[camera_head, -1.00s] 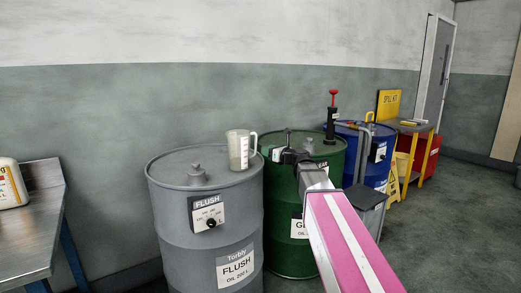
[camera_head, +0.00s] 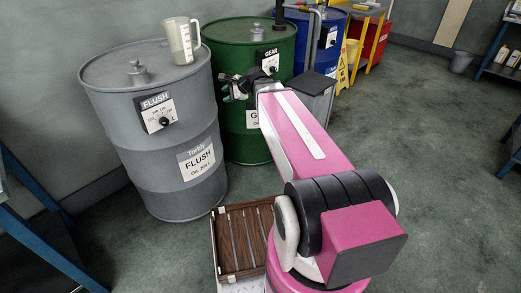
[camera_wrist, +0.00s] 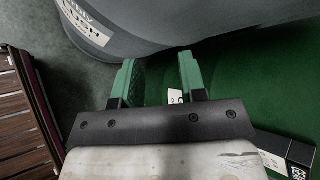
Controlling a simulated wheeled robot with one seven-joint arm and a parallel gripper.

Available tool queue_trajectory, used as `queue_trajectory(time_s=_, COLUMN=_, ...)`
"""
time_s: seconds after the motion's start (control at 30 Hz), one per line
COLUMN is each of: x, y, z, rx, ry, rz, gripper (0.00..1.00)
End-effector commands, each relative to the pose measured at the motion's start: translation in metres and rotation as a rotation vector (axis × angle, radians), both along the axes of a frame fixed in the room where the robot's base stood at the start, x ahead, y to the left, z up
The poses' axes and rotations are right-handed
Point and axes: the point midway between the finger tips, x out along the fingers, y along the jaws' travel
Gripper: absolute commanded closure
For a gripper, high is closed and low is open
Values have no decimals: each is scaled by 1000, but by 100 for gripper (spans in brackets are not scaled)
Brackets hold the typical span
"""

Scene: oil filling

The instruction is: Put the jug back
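The jug (camera_head: 181,41), clear with graduations and a handle on its right, stands upright on top of the grey FLUSH drum (camera_head: 190,128). My gripper (camera_head: 232,88) is in front of the green GEAR drum (camera_head: 277,52), lower than the jug and to its right, apart from it. In the wrist view my gripper (camera_wrist: 156,75) has its two green-padded fingers apart with nothing between them. The grey drum (camera_wrist: 150,22) and the green drum (camera_wrist: 270,85) lie ahead of the fingers. The jug is not in the wrist view.
A slatted brown tray (camera_head: 240,240) is low beside my base. A grey bin (camera_head: 316,98) stands right of the green drum, with a blue drum (camera_head: 322,40) behind. A blue-legged table (camera_head: 40,235) is at left. Open floor (camera_head: 430,150) lies to the right.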

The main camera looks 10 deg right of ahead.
Motion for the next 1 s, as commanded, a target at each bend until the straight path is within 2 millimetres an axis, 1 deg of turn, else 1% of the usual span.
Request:
queue_trajectory(time_s=0.03, x=-24, y=-6, z=-30, rx=-139, ry=-17, rz=97, gripper=62)
queue_trajectory(time_s=0.07, x=-36, y=-10, z=-45, rx=-224, ry=-30, rz=162, gripper=62)
queue_trajectory(time_s=0.1, x=-52, y=-17, z=-66, rx=-336, ry=-43, rz=256, gripper=62)
queue_trajectory(time_s=0.17, x=-76, y=-29, z=-95, rx=-491, ry=-57, rz=407, gripper=62)
queue_trajectory(time_s=0.2, x=-92, y=-38, z=-111, rx=-586, ry=-60, rz=511, gripper=62)
queue_trajectory(time_s=0.3, x=-129, y=-60, z=-145, rx=-780, ry=-57, rz=766, gripper=62)
queue_trajectory(time_s=0.4, x=-158, y=-80, z=-166, rx=-909, ry=-43, rz=982, gripper=62)
queue_trajectory(time_s=0.5, x=-176, y=-93, z=-177, rx=-983, ry=-28, rz=1135, gripper=62)
queue_trajectory(time_s=0.6, x=-183, y=-101, z=-182, rx=-1017, ry=-22, rz=1212, gripper=62)
queue_trajectory(time_s=0.7, x=-185, y=-103, z=-183, rx=-1027, ry=-19, rz=1235, gripper=62)
queue_trajectory(time_s=1.0, x=-184, y=-102, z=-183, rx=-1026, ry=-20, rz=1230, gripper=62)
